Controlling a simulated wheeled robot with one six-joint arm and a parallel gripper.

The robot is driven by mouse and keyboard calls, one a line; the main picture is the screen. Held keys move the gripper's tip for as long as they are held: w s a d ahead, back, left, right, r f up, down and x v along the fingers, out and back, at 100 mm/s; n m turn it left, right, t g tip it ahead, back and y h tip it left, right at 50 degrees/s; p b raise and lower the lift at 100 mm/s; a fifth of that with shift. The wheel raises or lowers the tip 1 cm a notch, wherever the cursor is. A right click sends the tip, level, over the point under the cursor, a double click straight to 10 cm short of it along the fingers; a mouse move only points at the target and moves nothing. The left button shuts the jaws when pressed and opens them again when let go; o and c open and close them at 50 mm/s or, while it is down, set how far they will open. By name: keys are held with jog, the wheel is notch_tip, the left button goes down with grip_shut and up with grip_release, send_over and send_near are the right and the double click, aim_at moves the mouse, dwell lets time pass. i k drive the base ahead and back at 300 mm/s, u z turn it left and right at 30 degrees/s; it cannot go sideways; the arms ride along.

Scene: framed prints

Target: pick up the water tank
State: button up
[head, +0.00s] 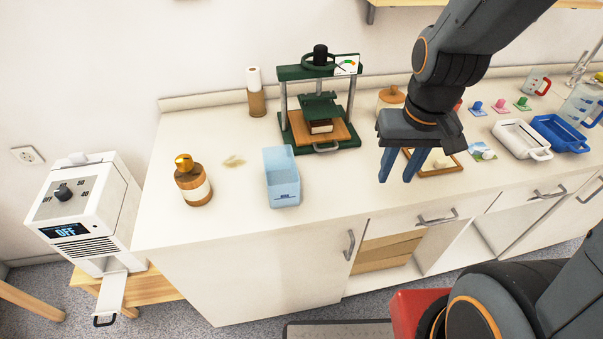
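The water tank, as far as I can tell, is the light-blue, see-through, open-topped box (283,180) standing upright near the counter's front edge, left of centre. A small dark label marks its front. My gripper (399,180) hangs above the counter well to the right of the box, with its two blue fingers pointing down. A gap shows between the fingers, and nothing is seen held in them. My gripper partly hides a wooden tray behind it.
A white appliance reading OFF (85,215) sits on a low wooden stand. White (521,142) and blue (560,134) trays lie at right.

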aim_at(283, 180)
jog(key=k, duration=0.45)
jog(key=u, duration=0.75)
jog(key=i, duration=0.5)
